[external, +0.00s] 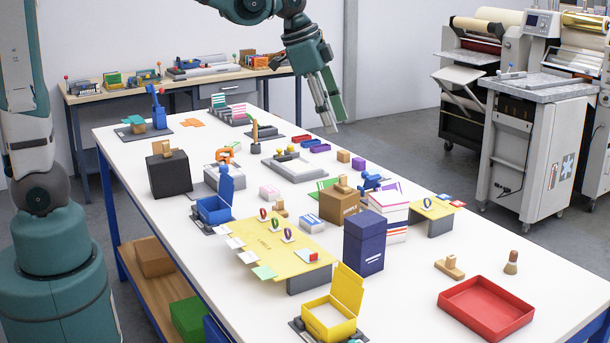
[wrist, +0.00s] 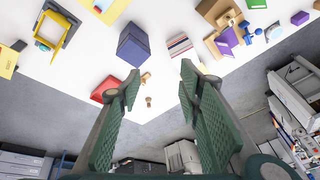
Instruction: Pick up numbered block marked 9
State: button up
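No number 9 can be read on any block in either view. Small plain cubes stand on the far right part of the white table: an orange-tan cube (external: 343,156) and a purple cube (external: 358,163) beside it. A purple block also shows at the upper right of the wrist view (wrist: 300,18). My gripper (external: 331,117) hangs above the table's far right edge, pointing down and apart from everything. In the wrist view its two green fingers (wrist: 159,84) are spread wide with nothing between them.
A dark blue box (external: 364,243), a striped stack (external: 388,216) and a tan box (external: 340,207) stand tall mid-table. A yellow open box (external: 331,312) and a red tray (external: 486,308) are nearer. Machines (external: 540,140) stand at right.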

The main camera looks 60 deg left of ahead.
jog(key=w+d+f+m+g, duration=0.1)
jog(key=w+d+f+m, duration=0.1)
jog(key=w+d+f, duration=0.5)
jog(key=m+g+b, duration=0.2)
jog(key=m+g, duration=0.1)
jog(key=m, duration=0.5)
send_over(451, 256)
jog(key=f, duration=1.3)
jog(key=a+f, duration=0.1)
jog(key=f, duration=0.6)
jog(key=shift+w+f, duration=0.15)
jog(key=shift+f, duration=0.05)
jog(key=shift+n, duration=0.3)
jog(key=shift+d+f, duration=0.2)
jog(key=shift+f, duration=1.05)
jog(key=shift+d+f+p, duration=0.2)
jog(key=shift+f+p, duration=0.05)
jog(key=shift+f, duration=1.05)
jog(key=shift+d+f+p, duration=0.15)
jog(key=shift+f+p, duration=0.05)
jog(key=shift+f, duration=1.1)
